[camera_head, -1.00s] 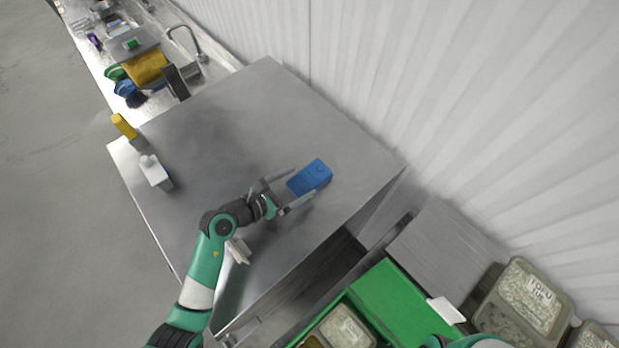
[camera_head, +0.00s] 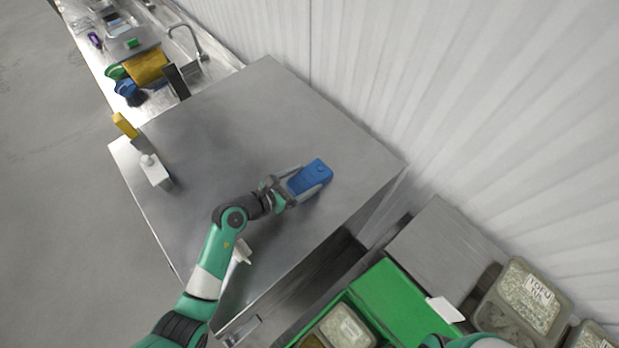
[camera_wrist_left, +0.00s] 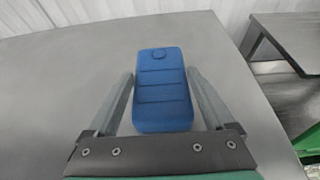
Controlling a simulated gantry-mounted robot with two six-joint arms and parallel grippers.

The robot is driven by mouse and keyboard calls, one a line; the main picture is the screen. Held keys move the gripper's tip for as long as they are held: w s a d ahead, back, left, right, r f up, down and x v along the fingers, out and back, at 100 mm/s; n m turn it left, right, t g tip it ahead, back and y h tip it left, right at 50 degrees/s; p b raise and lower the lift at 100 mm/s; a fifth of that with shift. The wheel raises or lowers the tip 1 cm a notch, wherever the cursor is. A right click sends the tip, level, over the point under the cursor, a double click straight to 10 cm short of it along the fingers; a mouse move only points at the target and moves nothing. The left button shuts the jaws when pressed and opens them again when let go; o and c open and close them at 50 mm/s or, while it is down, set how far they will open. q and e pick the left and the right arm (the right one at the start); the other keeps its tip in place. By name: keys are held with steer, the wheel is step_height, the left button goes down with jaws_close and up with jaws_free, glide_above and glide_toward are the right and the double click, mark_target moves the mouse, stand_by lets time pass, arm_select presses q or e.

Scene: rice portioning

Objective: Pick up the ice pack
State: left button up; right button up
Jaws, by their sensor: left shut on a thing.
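The blue ice pack (camera_head: 312,176) lies on the steel counter top (camera_head: 250,125), towards its right side in the head view. My left gripper (camera_head: 305,181) reaches it from the left and is shut on its two long sides. In the left wrist view the ice pack (camera_wrist_left: 162,90) lies lengthwise between the two grey fingers (camera_wrist_left: 160,100), its round cap at the far end. Its near end is close to the gripper's palm. My right gripper is not in view; only a green part of that arm shows at the bottom edge.
A white bottle (camera_head: 156,172) and a yellow-topped item (camera_head: 124,125) stand at the counter's left edge. A green surface (camera_head: 392,300), a tofu container (camera_head: 525,298) and other containers lie at the lower right. A ribbed white wall (camera_head: 470,110) stands behind. The counter's middle is clear.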

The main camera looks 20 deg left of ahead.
mark_target(303, 183)
arm_select(q)
steer(key=shift+r, duration=0.1)
steer(key=shift+r, duration=0.45)
steer(key=r, duration=0.3)
steer(key=shift+s, duration=0.25)
steer(key=s+d+r, duration=0.2)
steer(key=s+r, duration=0.7)
steer(key=s, duration=0.4)
steer(key=shift+s, duration=0.15)
